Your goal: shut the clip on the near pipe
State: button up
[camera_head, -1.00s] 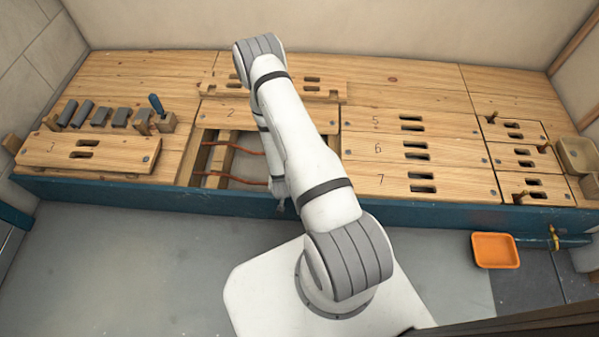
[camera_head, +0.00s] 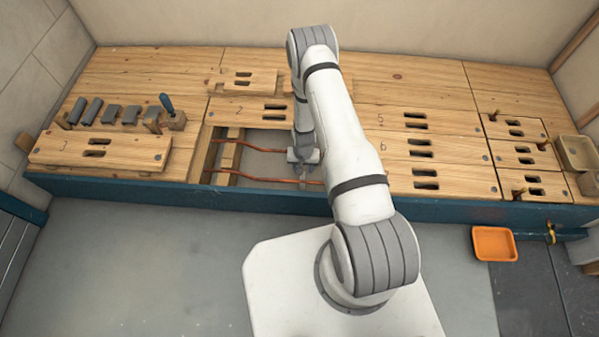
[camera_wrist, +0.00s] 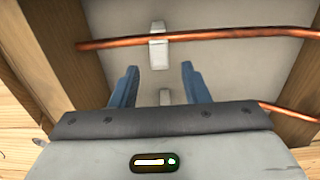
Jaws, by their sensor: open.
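In the wrist view a copper pipe (camera_wrist: 230,34) runs across the top, with a pale grey clip (camera_wrist: 157,54) at it. I cannot tell whether this clip is open or shut.
Timber beams (camera_wrist: 42,50) border the opening, and a second copper pipe length (camera_wrist: 285,110) shows at lower right in the wrist view. Loose board 3 (camera_head: 100,151) lies left of the opening; board 2 (camera_head: 250,110) is behind it. An orange tray (camera_head: 494,243) sits right.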

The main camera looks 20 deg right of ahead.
jog(key=shift+a+f, duration=0.1)
jog(key=shift+f, duration=1.15)
